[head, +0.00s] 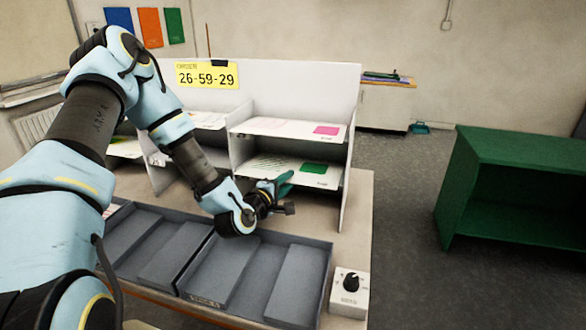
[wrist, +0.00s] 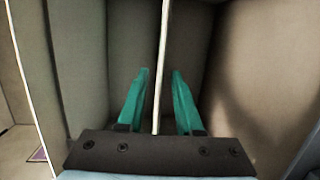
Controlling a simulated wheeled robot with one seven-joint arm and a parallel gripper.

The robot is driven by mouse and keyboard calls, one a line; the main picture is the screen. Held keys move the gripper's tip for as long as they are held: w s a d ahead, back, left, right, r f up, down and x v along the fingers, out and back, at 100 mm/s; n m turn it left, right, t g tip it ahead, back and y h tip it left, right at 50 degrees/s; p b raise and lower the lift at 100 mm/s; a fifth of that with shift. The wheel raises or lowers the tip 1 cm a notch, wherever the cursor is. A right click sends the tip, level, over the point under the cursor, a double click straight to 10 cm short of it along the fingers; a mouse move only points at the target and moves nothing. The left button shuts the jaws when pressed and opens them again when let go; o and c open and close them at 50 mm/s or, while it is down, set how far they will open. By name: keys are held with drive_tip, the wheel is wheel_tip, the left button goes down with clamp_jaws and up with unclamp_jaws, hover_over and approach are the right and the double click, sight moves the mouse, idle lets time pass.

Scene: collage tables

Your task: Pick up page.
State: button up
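A white page with a green square (head: 314,168) lies on the lower right shelf. A page with a pink square (head: 326,130) lies on the shelf above. More pages show in the left column, including one at the upper left (head: 207,120). My gripper (head: 280,183) is at the front of the lower right shelf. In the wrist view its two teal fingers (wrist: 160,95) are apart, one on each side of a thin pale edge (wrist: 162,60). Gaps show on both sides of it. I cannot tell whether this edge is a page or the shelf board.
Grey divided trays (head: 262,275) lie in front of the white rack (head: 300,85). A dial box (head: 350,291) stands at the table's right front corner. A yellow order card (head: 207,75) reads 26-59-29. A green shelf unit (head: 520,160) stands right, beyond open floor.

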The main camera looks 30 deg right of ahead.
clamp_jaws()
drive_tip(key=shift+r, duration=0.15)
idle(0.6)
